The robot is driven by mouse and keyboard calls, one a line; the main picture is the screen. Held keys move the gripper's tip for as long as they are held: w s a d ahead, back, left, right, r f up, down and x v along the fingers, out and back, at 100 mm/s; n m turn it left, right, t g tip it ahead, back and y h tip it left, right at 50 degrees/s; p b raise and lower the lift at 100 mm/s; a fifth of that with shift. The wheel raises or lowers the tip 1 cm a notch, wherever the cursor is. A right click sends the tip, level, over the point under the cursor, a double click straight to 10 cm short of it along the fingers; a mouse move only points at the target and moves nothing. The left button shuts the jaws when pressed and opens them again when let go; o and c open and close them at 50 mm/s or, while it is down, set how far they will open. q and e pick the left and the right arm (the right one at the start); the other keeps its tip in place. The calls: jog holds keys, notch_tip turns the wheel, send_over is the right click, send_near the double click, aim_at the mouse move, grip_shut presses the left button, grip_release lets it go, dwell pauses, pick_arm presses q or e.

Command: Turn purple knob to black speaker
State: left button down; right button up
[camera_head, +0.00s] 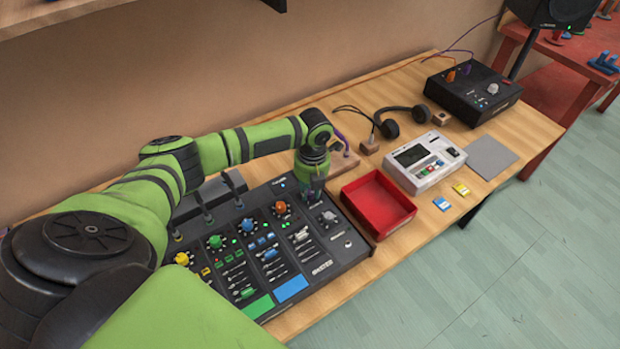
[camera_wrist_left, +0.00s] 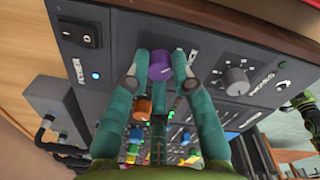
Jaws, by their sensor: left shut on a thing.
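The purple knob (camera_wrist_left: 160,66) sits on the black mixer panel (camera_wrist_left: 230,45) and shows between my left fingertips in the left wrist view. My left gripper (camera_wrist_left: 161,60) is shut on it, one finger on each side. In the head view my left gripper (camera_head: 313,183) points down at the upper part of the mixer (camera_head: 345,262) and hides the knob. A black speaker (camera_head: 553,10) with a small green light stands at the top right, cut by the frame edge. The knob's pointer mark is not clear.
A grey knob (camera_wrist_left: 236,80) is right of the purple one, and an orange knob (camera_wrist_left: 142,108) is nearer. A red tray (camera_head: 378,232) and a white device (camera_head: 425,183) stand right of the mixer. Headphones (camera_head: 400,113) and a black box (camera_head: 470,112) are farther back.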

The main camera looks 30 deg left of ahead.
aim_at(312, 194)
pick_arm(q)
jog(key=shift+s+d+f+m, duration=0.1)
jog(key=shift+s+m, duration=0.05)
jog(key=shift+m, duration=0.15)
jog(key=c, duration=1.1)
grip_release()
jog(key=shift+o, duration=0.2)
jog(key=shift+r, duration=0.2)
jog(key=shift+r, duration=0.35)
notch_tip(312, 194, up, 11)
jog(key=shift+d, duration=0.25)
jog(key=shift+f, duration=0.1)
